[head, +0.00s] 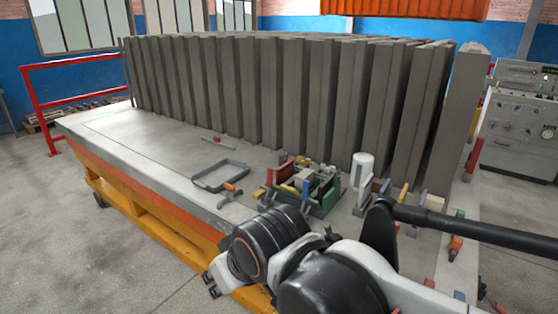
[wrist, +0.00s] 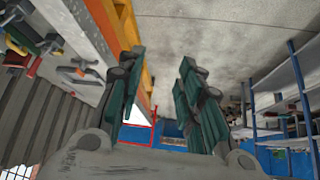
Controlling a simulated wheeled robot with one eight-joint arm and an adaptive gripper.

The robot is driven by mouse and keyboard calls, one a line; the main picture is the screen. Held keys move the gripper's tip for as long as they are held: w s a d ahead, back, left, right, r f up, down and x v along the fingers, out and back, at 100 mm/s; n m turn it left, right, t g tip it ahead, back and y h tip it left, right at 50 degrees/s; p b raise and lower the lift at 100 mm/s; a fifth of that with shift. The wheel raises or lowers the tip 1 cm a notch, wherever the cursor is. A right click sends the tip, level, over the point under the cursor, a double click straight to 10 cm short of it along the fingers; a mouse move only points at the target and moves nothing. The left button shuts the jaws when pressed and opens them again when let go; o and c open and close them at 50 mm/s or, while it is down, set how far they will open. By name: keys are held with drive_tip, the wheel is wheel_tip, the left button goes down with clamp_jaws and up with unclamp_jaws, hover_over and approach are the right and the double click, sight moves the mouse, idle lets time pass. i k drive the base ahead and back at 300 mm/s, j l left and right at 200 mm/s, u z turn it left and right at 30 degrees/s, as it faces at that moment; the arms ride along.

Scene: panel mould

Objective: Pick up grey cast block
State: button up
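I cannot single out the grey cast block with certainty. A small pale block (head: 304,175) lies among red, green and dark pieces in a cluttered pile on the table. My gripper (wrist: 160,85) is open in the wrist view, its two teal-padded fingers well apart with nothing between them. It points past the table's side toward the floor and the far wall. In the head view my arm covers the table's front edge, and only a bit of my gripper (head: 212,284) shows at the lower left of the arm, away from the pile.
The grey table (head: 130,140) has an orange-yellow frame. A long row of tall grey panels (head: 265,90) stands behind the pile. The table's left part is clear. A control cabinet (head: 520,120) stands right.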

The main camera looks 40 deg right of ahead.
sight(308, 173)
drive_tip(key=i+j+z, duration=0.15)
drive_tip(key=i+z, duration=0.2)
drive_tip(key=z, duration=0.15)
drive_tip(key=i+j+z, duration=0.25)
drive_tip(key=z, duration=0.2)
drive_tip(key=i+j+z, duration=0.25)
drive_tip(key=j+z, duration=0.25)
drive_tip(key=i+j+z, duration=0.15)
drive_tip(key=j+z, duration=0.3)
drive_tip(key=i+j+z, duration=0.1)
drive_tip(key=j+z, duration=0.8)
drive_tip(key=i+j+z, duration=0.1)
drive_tip(key=j+z, duration=0.35)
drive_tip(key=k+j+z, duration=0.1)
drive_tip(key=j+z, duration=0.3)
